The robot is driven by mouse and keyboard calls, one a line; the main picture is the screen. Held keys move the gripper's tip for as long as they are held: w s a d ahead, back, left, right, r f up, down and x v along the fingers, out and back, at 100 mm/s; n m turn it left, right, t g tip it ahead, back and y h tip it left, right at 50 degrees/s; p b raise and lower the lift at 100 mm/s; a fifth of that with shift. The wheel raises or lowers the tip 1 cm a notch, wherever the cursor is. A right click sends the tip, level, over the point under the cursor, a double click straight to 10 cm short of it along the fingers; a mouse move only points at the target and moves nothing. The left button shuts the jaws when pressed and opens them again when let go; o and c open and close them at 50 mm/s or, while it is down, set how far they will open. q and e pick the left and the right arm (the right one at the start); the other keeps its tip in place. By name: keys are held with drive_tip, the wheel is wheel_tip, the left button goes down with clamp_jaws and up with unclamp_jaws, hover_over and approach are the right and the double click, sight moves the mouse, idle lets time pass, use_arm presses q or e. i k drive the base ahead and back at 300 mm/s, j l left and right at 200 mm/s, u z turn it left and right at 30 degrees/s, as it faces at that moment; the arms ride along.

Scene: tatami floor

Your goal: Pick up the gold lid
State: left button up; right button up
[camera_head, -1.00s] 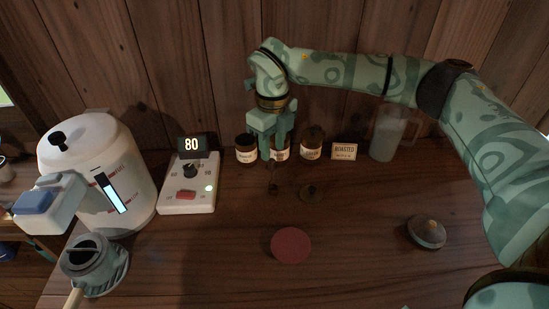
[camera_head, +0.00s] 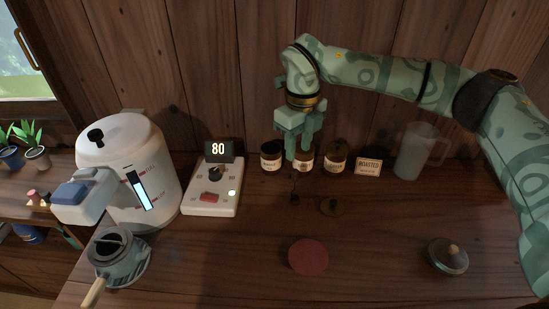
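My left gripper is out of view.
Two more jars (camera_head: 271,156) (camera_head: 336,162), a "ROASTED" sign (camera_head: 368,167) and a clear pitcher (camera_head: 416,152) stand along the back. A red disc (camera_head: 308,257) and a knobbed grey lid (camera_head: 447,257) lie in front. A control box (camera_head: 213,196), white boiler (camera_head: 128,170) and grinder-like pot (camera_head: 119,262) stand left.

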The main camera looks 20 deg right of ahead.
sight(332, 207)
drive_tip(key=z, duration=1.2)
